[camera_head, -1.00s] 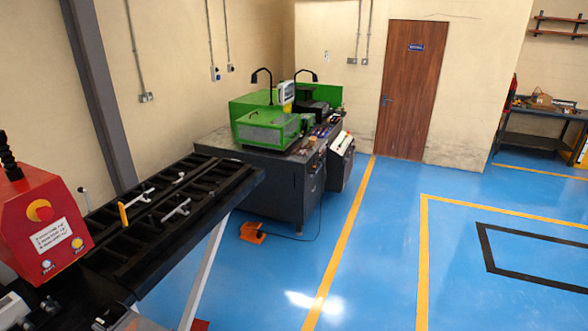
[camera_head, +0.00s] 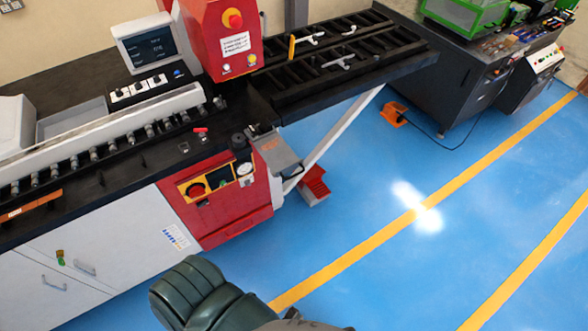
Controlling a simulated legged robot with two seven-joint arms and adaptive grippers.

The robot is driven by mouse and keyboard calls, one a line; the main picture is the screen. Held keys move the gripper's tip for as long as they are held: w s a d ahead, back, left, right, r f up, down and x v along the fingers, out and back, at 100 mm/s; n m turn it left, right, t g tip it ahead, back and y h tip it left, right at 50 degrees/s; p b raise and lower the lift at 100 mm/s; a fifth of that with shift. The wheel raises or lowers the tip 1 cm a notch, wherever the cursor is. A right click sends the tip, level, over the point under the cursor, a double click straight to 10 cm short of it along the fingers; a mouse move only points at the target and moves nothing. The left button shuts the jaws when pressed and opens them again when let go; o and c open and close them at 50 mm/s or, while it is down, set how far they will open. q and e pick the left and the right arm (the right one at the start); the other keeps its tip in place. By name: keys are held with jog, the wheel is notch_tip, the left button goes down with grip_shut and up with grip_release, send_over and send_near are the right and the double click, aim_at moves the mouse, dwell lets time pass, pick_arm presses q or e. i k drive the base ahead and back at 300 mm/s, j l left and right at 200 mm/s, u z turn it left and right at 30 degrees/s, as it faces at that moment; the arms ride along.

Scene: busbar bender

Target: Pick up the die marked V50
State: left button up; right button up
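I cannot make out any die marked V50 in the head view. A green and black bender machine on a dark cabinet (camera_head: 455,75) stands at the top right, with small items on its top too small to tell apart. A dark green, segmented padded shape (camera_head: 200,297) shows at the bottom centre; I cannot tell whether it is part of my body. Neither of my grippers is in view.
A long machine with a white front (camera_head: 75,285), a red housing (camera_head: 222,40) and a screen (camera_head: 149,46) fills the left. A black roller table (camera_head: 390,62) extends right. An orange pedal (camera_head: 394,115) and a red pedal (camera_head: 314,186) are on the floor. Blue floor (camera_head: 400,265) is clear at right.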

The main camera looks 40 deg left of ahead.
aim_at(266, 126)
jog(key=u, duration=1.5)
jog(key=i+j+z, duration=0.3)
jog(key=z, duration=0.15)
jog(key=i+j+z, duration=0.3)
jog(key=z, duration=0.15)
